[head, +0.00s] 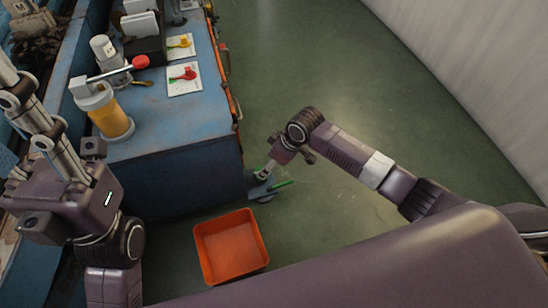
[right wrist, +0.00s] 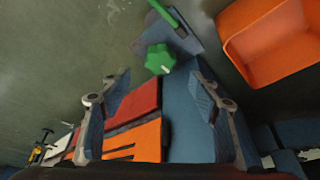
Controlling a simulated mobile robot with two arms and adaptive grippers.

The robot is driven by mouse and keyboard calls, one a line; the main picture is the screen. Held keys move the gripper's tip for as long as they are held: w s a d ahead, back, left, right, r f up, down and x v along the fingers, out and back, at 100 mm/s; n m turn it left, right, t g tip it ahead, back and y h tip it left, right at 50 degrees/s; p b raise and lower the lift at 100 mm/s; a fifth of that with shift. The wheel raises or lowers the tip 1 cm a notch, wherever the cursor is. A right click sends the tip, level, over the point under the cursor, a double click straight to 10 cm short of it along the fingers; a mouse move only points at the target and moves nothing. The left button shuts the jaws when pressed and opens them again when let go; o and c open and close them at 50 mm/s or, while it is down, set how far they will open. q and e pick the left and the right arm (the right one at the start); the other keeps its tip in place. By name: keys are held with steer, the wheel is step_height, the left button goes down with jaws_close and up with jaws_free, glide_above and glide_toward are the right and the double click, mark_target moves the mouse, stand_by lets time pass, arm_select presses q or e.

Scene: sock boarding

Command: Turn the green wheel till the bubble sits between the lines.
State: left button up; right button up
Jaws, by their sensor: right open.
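The green wheel (right wrist: 158,59), a lobed knob, shows in the right wrist view just beyond and between my fingertips. It sits by a blue-grey base (right wrist: 178,38) with a green bar (right wrist: 168,14). In the head view the green bar (head: 284,184) shows low beside the bench corner, and my gripper hides most of the wheel. My right gripper (right wrist: 157,88) is open, with nothing between its fingers, its tips apart from the wheel; it also shows in the head view (head: 266,171). No bubble or lines can be made out.
A blue workbench (head: 175,135) carries a yellow jar (head: 108,113), a red-knobbed lever (head: 140,62) and white cards (head: 183,80). An orange bin (head: 231,246) stands on the floor close to the green bar. Open green floor (head: 300,60) lies to the right, up to a pale wall.

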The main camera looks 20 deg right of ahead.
steer(key=shift+v, duration=2.25)
